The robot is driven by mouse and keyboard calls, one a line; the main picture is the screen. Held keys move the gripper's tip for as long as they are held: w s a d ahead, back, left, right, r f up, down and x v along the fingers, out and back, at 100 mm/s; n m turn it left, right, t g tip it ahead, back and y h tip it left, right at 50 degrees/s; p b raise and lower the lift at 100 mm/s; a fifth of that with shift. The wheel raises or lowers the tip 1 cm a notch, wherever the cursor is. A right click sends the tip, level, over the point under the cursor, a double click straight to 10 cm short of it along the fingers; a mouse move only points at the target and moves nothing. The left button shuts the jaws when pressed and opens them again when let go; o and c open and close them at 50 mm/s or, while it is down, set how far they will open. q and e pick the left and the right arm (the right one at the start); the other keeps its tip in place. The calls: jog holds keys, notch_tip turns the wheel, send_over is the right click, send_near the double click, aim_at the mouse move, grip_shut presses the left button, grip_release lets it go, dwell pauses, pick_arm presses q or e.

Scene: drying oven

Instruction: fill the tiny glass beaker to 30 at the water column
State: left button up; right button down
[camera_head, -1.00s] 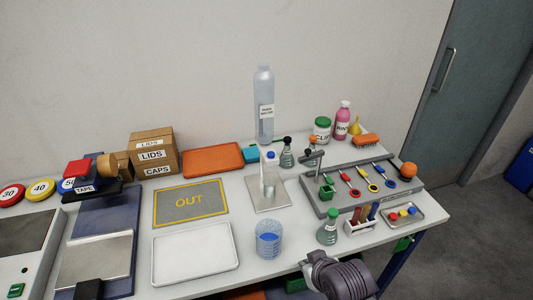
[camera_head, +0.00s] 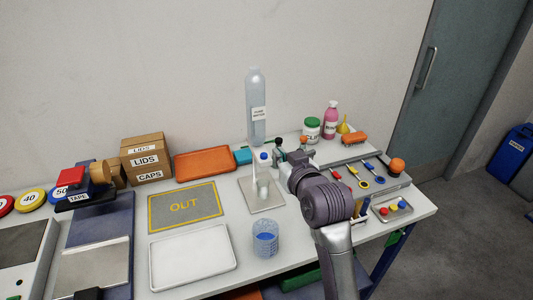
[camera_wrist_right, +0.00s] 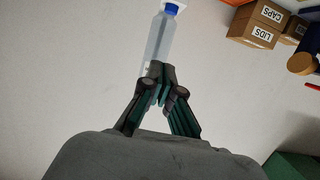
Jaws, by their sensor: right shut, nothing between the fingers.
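The water column (camera_head: 256,112) is a tall clear labelled cylinder at the back of the table, with a blue-capped valve (camera_head: 264,156) low on it and a pale base plate (camera_head: 272,203). A small clear vessel (camera_head: 264,187), likely the tiny glass beaker, seems to stand on that plate below the valve; its level is too small to read. My right gripper (camera_wrist_right: 160,86) is shut and empty. In the head view it is just right of the valve, its fingers mostly hidden by my wrist. The column also shows in the wrist view (camera_wrist_right: 158,45), beyond the fingers. My left gripper is out of view.
A white tray (camera_head: 193,283) and the OUT mat (camera_head: 157,226) lie to the left.

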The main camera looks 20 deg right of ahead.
jog(key=shift+w, duration=0.1)
jog(key=p, duration=0.2)
send_over(264, 156)
jog(key=shift+s+d+f, duration=0.1)
jog(key=shift+s+f, duration=0.15)
jog(key=shift+f, duration=0.35)
jog(key=shift+s+d+f, duration=0.1)
jog(key=shift+s+f, duration=0.1)
jog(key=shift+f, duration=0.4)
jog(key=f, duration=0.2)
jog(key=f+p, duration=0.1)
jog(key=f, duration=0.1)
jog(key=shift+s+f, duration=0.1)
jog(key=shift+s, duration=0.15)
